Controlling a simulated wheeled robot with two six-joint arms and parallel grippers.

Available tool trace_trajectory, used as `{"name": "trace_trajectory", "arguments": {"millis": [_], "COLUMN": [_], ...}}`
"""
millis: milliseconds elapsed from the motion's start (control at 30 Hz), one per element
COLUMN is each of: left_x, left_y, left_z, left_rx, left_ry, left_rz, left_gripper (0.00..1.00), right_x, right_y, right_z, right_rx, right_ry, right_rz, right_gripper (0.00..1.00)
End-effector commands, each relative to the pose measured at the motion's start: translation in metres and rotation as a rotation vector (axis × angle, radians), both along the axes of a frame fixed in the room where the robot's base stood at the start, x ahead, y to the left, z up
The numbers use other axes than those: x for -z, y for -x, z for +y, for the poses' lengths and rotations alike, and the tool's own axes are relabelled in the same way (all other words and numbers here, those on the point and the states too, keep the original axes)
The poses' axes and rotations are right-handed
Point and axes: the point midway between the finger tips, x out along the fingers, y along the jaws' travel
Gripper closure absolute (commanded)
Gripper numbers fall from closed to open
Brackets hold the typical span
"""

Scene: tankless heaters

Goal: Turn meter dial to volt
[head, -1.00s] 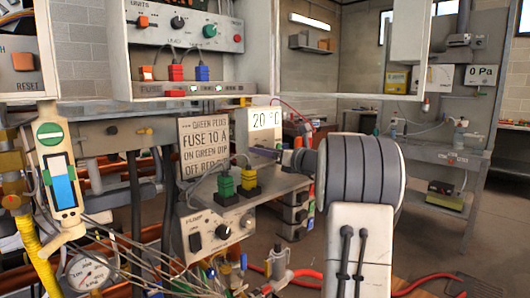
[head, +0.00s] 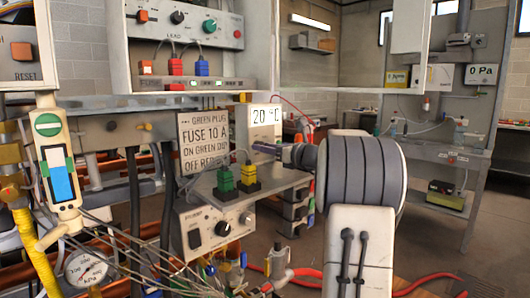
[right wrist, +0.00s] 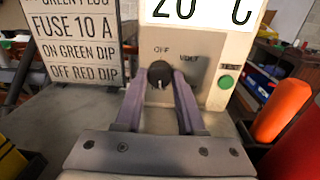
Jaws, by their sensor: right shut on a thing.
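The meter is a beige box with a "20 °C" display (head: 265,115); its front also fills the upper middle of the right wrist view (right wrist: 203,55). Below the display are the labels OFF and VOLT and a round black dial (right wrist: 160,72). My right gripper (right wrist: 163,88) has its two purple fingers closed on either side of the dial. The dial's small light mark shows low on its face; I cannot tell exactly where it points. In the head view my right gripper (head: 272,149) is at the meter front, and the dial is hidden. My left gripper is not in view.
A "FUSE 10 A" sign (head: 205,140) stands left of the meter. A green button (right wrist: 226,82) is right of the dial. Loose wires hang at lower left.

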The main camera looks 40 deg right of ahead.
Motion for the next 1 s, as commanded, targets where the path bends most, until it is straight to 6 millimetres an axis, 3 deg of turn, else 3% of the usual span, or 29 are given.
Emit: {"name": "trace_trajectory", "arguments": {"millis": [1000], "left_x": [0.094], "left_y": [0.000], "left_z": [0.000], "left_rx": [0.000], "left_ry": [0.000], "left_rz": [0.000], "left_gripper": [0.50], "right_x": [0.003], "right_y": [0.000], "right_z": [0.002], "right_rx": [-0.003], "right_ry": [0.954], "right_rz": [-0.076], "right_gripper": [1.00]}}
